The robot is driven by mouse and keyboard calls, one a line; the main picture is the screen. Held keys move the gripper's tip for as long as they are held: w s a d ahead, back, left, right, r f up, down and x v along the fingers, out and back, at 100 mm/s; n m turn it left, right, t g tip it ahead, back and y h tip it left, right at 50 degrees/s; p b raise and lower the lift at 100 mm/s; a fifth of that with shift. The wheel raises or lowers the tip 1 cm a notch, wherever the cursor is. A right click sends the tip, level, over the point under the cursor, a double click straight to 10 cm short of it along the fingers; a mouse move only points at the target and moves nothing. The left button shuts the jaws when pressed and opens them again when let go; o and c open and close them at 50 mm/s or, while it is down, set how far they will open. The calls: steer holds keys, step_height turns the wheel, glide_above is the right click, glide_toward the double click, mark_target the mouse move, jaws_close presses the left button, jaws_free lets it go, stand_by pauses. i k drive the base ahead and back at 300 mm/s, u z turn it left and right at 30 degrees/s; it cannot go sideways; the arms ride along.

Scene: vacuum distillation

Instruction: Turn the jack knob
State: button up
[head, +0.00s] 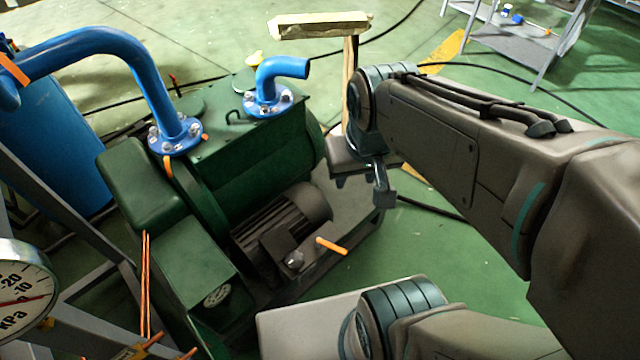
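I cannot make out a jack or a jack knob for sure in the head view. My gripper (366,185) hangs below the wrist, just right of the green pump (245,155). One grey finger shows at its right side; the other is not clear, so its opening cannot be read. I see nothing held in it. An orange handle (332,246) sticks out near the pump's dark motor (283,222), below and left of my gripper and apart from it.
A blue pipe (85,40) and a short blue elbow (280,72) rise from the pump. A pressure gauge (20,295) is at the lower left. A wooden post with a crosspiece (320,25) stands behind my wrist. Cables cross the green floor (440,265); a metal shelf (510,40) is far right.

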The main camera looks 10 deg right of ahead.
mark_target(294, 260)
steer(key=u, duration=2.55)
steer(key=k, duration=1.1)
steer(key=z, duration=1.9)
